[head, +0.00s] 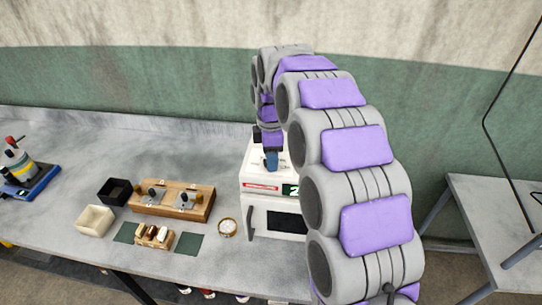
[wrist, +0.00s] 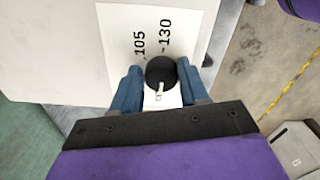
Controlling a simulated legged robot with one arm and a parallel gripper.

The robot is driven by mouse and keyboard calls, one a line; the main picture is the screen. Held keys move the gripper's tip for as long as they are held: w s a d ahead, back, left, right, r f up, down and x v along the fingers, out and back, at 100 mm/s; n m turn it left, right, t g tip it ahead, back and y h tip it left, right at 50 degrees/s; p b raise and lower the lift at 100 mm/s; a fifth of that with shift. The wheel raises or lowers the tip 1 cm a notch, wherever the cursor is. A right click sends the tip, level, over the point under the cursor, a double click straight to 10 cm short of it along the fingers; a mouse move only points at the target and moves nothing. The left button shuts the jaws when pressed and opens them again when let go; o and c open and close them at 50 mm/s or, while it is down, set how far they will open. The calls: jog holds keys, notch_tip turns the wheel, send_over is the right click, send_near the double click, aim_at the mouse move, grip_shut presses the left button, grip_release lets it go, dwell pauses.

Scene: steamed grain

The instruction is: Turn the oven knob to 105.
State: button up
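The white oven (head: 257,188) stands on the bench, partly hidden behind my arm. In the wrist view, its black round knob (wrist: 160,71) has a pale pointer that extends toward the bottom of the picture. The printed numbers 105 (wrist: 140,43) and 130 (wrist: 165,32) lie just above the knob on a white label. The blue fingers of my gripper (wrist: 160,80) lie on both sides of the knob and appear to touch it. In the head view, my gripper (head: 271,160) reaches down onto the oven's top.
A wooden block with metal fittings (head: 173,200), a black box (head: 115,191), a cream box (head: 95,221) and a round gauge (head: 227,227) stand left of the oven. A blue-based device (head: 28,184) is at far left. Another table (head: 500,215) is at right.

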jog(key=c, duration=0.6)
jog(key=shift+r, duration=0.1)
jog(key=m+p, duration=0.3)
jog(key=m, duration=0.2)
jog(key=shift+r+m+p, duration=0.1)
jog(key=shift+m+p, duration=0.25)
jog(key=shift+m, duration=0.05)
jog(key=m+p, duration=0.2)
jog(key=m, duration=0.3)
jog(key=shift+s, duration=0.15)
jog(key=m+p, duration=0.2)
jog(key=m, duration=0.4)
jog(key=shift+a+m, duration=0.1)
jog(key=shift+m, duration=0.3)
jog(key=m+p, duration=0.2)
jog(key=m, duration=0.4)
jog(key=shift+a, duration=0.15)
